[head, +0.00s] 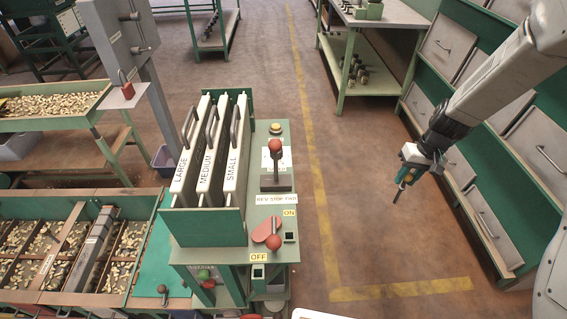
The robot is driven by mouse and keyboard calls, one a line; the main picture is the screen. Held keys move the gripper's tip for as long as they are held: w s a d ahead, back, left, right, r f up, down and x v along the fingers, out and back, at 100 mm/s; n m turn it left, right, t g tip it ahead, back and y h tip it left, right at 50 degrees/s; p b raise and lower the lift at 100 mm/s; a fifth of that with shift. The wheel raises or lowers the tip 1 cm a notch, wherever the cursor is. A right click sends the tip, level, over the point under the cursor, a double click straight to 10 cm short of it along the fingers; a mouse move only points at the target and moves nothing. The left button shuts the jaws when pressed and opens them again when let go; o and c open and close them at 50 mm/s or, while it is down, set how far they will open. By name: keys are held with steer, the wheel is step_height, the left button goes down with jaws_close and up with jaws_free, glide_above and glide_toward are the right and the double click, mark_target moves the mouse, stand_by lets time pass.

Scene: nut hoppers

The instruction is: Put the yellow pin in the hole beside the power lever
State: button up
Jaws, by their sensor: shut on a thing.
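My gripper (408,172) hangs at the right over the aisle, away from the machine, pointing down. The power lever (273,243) has a red ball knob and a red plate, between the ON label and the OFF label on the green panel. A dark square opening (290,237) is beside it below ON. Another dark square opening (258,272) is below OFF.
A second red-knobbed lever (275,147) stands upright above the REV STOP FWD label, with a yellow button (276,128) behind it. Tall panels (210,150) marked LARGE, MEDIUM and SMALL stand left. Drawers (447,48) line the right. The floor between is clear.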

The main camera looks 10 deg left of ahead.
steer(key=s+a+r+n+g+h, duration=0.1)
steer(key=s+a+r+n, duration=0.3)
steer(key=a+r+n, duration=0.35)
steer(key=s+a+r+n+g+h, duration=0.1)
steer(key=s+a+r+n, duration=0.3)
steer(key=a+n, duration=0.55)
steer(key=s+a+r+n+t+h, duration=0.1)
steer(key=s+a+r+n, duration=0.55)
steer(key=s+n, duration=0.25)
steer(key=s+a+r+n+t+h, duration=0.1)
steer(key=s+a+r+n+h, duration=0.1)
steer(key=s+a+r+n, duration=0.65)
steer(key=d+x, duration=0.1)
steer(key=x, duration=0.6)
steer(key=shift+s+r+y, duration=0.2)
steer(key=shift+s+y, duration=0.1)
steer(key=shift+s, duration=0.1)
steer(key=shift+w+f, duration=0.1)
steer(key=shift+f, duration=0.8)
